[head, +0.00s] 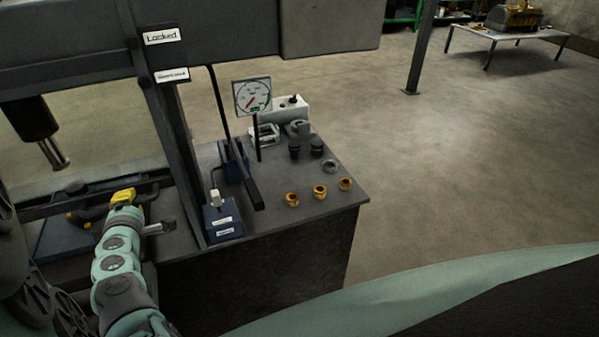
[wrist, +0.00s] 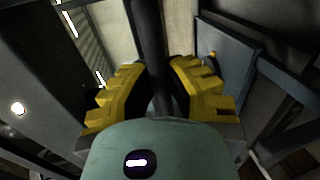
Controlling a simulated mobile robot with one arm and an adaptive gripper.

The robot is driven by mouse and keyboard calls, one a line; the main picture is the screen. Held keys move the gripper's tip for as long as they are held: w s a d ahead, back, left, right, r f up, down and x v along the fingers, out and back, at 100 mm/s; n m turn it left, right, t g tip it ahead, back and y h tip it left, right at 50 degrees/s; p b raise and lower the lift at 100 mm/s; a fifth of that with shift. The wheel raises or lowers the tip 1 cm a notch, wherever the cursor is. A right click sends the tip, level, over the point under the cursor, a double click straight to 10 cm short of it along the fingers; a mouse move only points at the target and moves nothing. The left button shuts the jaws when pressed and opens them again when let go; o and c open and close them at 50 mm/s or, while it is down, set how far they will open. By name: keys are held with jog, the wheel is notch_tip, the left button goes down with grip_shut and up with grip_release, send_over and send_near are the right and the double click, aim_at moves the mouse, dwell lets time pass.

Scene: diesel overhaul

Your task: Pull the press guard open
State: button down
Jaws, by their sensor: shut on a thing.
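The press stands at the left of the head view, with a dark ram (head: 35,125) hanging inside its heavy frame (head: 150,110). A dark horizontal bar (head: 60,208), seemingly part of the press guard, crosses low in front of the press. My gripper (head: 100,208) is at this bar, with its yellow fingers partly hidden. In the wrist view, my gripper (wrist: 160,88) has its yellow fingers on both sides of a dark bar (wrist: 150,40) and is shut on it. The rest of the guard is hard to make out.
A bench (head: 300,240) right of the press holds a dial gauge (head: 252,96), a blue box with a lever (head: 222,218), brass fittings (head: 319,191) and dark caps. A "Locked" sign (head: 161,35) is on the frame. Open floor lies to the right.

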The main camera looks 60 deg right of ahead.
jog(key=p, duration=0.6)
send_near(117, 163)
jog(key=x, duration=0.5)
jog(key=shift+w+r, duration=0.15)
jog(key=shift+w, duration=0.05)
jog(key=c, duration=0.9)
grip_release()
jog(key=shift+d, duration=0.1)
jog(key=shift+c, duration=0.2)
jog(key=shift+s, duration=0.1)
jog(key=v, duration=1.2)
